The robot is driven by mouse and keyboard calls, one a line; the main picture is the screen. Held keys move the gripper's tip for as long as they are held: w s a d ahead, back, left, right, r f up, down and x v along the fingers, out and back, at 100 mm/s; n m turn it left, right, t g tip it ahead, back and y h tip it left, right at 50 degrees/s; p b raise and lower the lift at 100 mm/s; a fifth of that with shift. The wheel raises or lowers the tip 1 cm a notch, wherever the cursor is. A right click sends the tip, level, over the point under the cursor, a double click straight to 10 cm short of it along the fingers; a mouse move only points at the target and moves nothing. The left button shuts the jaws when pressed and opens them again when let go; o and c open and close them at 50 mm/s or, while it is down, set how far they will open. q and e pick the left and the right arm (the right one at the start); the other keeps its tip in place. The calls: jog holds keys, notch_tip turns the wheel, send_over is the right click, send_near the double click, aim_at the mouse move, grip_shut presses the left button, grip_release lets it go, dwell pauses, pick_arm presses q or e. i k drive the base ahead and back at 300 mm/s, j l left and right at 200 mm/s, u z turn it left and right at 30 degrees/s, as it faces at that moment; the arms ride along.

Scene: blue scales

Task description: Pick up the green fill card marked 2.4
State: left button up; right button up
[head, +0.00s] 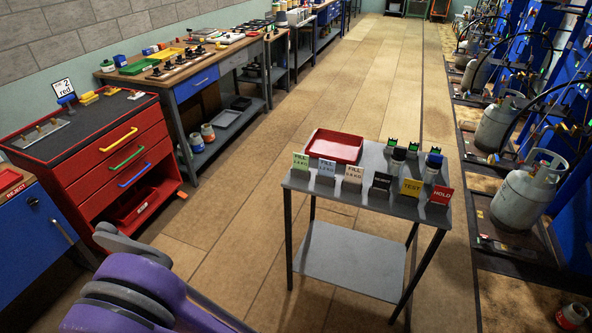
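A pale green card (301,161) with the word FILL stands upright at the left front edge of a small grey table (330,196). Its lower line is too small to read, so I cannot confirm 2.4. Beside it stand a pale blue-grey FILL card (326,167) and a cream FILL card (353,173). No gripper touches the cards. A purple and grey arm of mine shows at the lower left, well short of the table, but neither gripper can be made out.
The row continues with a black card (380,182), a yellow TEST card (411,187) and a red HOLD card (440,197). A red tray (335,146) lies behind. Gas cylinders (527,198) stand right; a red drawer cabinet (110,150) stands left. Floor around the table is clear.

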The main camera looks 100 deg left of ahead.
aim_at(301, 162)
jog(key=u, duration=3.15)
